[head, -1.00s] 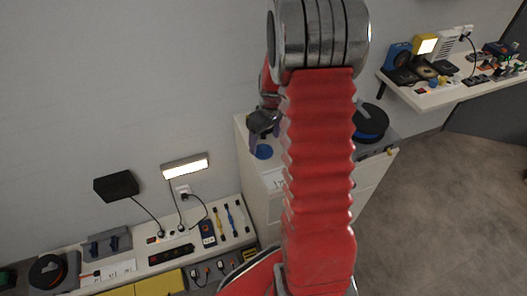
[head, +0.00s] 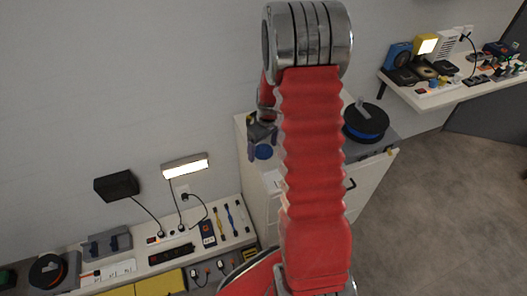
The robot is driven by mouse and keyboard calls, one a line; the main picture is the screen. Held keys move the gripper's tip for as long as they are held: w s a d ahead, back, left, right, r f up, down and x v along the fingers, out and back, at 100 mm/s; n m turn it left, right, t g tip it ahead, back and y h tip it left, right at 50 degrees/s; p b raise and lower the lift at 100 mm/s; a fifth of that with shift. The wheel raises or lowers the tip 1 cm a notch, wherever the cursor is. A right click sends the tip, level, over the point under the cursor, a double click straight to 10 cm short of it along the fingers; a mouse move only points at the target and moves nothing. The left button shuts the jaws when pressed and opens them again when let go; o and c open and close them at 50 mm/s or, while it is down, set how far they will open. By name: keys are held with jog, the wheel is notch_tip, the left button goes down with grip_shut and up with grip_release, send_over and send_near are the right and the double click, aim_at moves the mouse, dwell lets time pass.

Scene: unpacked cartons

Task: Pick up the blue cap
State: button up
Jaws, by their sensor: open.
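The blue cap (head: 264,152) is a small round blue piece on top of the white cabinet (head: 249,170), near its left side. My gripper (head: 262,146) is right at the cap, with its fingers pointing down and spread open. One finger shows just left of the cap and the other reaches down at its upper right. I cannot tell whether either finger touches the cap. My red arm hides the middle of the cabinet top.
A black and blue spool (head: 366,123) stands on the cabinet right of my arm. A shelf (head: 440,97) with several small devices is at the upper right. A lower bench (head: 130,262) with sockets and tools runs along the left wall. Grey floor is clear at right.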

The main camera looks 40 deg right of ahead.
aim_at(263, 146)
jog(key=shift+c, duration=0.2)
jog(key=c, duration=1.2)
notch_tip(263, 146, up, 10)
jog(key=shift+r, duration=0.1)
dwell(0.5)
